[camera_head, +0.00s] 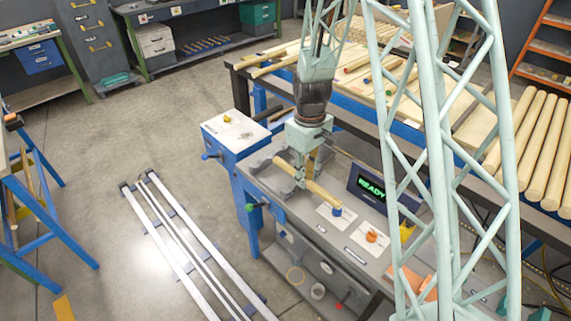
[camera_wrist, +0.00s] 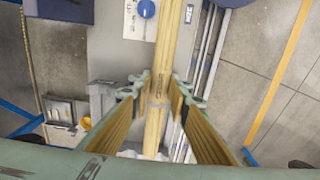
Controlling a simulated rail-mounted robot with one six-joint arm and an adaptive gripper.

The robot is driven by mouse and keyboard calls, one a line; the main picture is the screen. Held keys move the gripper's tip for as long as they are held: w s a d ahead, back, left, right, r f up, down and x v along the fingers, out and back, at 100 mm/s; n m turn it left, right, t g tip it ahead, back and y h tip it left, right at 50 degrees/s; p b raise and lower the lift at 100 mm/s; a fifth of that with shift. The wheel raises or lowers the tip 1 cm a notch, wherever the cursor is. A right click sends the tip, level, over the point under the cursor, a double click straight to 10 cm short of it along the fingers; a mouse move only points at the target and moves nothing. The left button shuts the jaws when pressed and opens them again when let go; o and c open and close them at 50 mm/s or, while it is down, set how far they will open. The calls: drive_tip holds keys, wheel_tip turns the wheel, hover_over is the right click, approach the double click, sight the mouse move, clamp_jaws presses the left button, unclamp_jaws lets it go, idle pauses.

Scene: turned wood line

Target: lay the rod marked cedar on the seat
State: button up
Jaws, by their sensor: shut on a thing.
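My gripper (camera_head: 300,181) is shut on a pale wooden rod (camera_head: 322,195) above the grey bench (camera_head: 292,207). In the wrist view the rod (camera_wrist: 173,40) runs lengthwise between the two fingers of my gripper (camera_wrist: 160,88). In the head view it slants down to the right. A thin band shows around it near the fingers; I cannot read any cedar mark. I cannot tell whether the rod touches anything below. A grey support (camera_head: 262,166) lies at the bench's left end, but I cannot tell for sure which part is the seat.
A blue knob (camera_head: 337,211) and an orange knob (camera_head: 371,236) sit on white plates on the bench. A screen (camera_head: 371,186) reading READY stands behind. Several rods lie on the back table (camera_head: 408,127). White rails (camera_head: 190,245) lie on the floor at left.

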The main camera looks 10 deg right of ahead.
drive_tip(key=w+a+f, duration=0.1)
drive_tip(key=w+a, duration=0.1)
drive_tip(key=w, duration=1.2)
drive_tip(key=shift+a+f, duration=0.2)
drive_tip(key=shift+a, duration=0.2)
drive_tip(key=shift+w, duration=0.25)
drive_tip(key=shift+w+a+f, duration=0.1)
drive_tip(key=shift+w+f, duration=0.05)
drive_tip(key=shift+f, duration=0.75)
drive_tip(key=shift+w+f, duration=0.15)
drive_tip(key=shift+f, duration=0.75)
drive_tip(key=shift+f+b, duration=0.5)
drive_tip(key=shift+b, duration=0.05)
drive_tip(key=o, duration=1)
drive_tip(key=shift+c, duration=0.2)
drive_tip(key=shift+r, duration=0.15)
